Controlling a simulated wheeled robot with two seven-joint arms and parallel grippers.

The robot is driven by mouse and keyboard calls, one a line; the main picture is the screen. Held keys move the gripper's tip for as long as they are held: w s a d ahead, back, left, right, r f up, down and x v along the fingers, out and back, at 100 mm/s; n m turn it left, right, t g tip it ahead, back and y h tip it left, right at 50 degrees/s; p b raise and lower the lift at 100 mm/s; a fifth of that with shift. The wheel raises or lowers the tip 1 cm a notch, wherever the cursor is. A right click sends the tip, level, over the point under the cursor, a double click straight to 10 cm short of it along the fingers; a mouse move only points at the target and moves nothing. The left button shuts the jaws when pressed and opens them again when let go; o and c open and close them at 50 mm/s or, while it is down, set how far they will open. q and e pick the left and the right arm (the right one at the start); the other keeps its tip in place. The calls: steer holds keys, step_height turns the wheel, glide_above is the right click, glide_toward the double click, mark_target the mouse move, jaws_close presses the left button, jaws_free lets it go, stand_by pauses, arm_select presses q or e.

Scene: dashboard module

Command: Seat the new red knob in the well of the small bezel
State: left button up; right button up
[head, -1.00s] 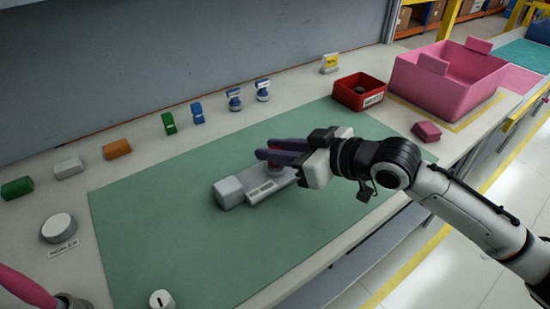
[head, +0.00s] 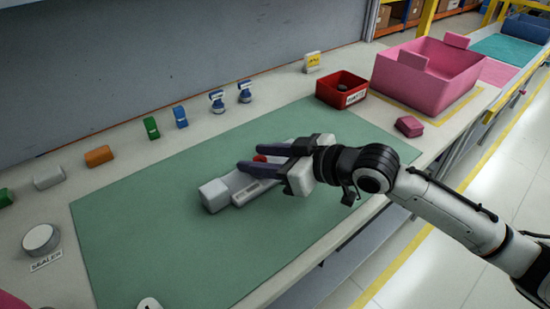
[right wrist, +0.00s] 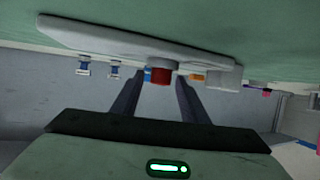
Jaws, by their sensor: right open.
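The red knob (head: 260,158) stands on the grey dashboard module (head: 215,194), between my right gripper's fingers. In the right wrist view the red knob (right wrist: 160,76) meets a pale round collar, likely the small bezel (right wrist: 162,63), on the module's face (right wrist: 110,42). How deep it sits in the well I cannot tell. My right gripper (head: 246,157) is open, its two dark fingers on either side of the knob with gaps visible in the wrist view (right wrist: 160,75). The hand and fingers hide part of the module. My left gripper is not in view.
The module lies on a green mat (head: 150,240). A red bin (head: 335,95), a pink crate (head: 400,78) and a pink block (head: 409,126) are right. Small coloured blocks, two blue-and-white parts (head: 217,102) and a white round part (head: 40,239) line the back and left.

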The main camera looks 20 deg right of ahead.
steer(key=v, duration=1)
steer(key=shift+s+d, duration=0.1)
steer(key=shift+d, duration=0.15)
steer(key=shift+s+d+r, duration=0.3)
steer(key=shift+s+r, duration=0.1)
steer(key=shift+s, duration=0.15)
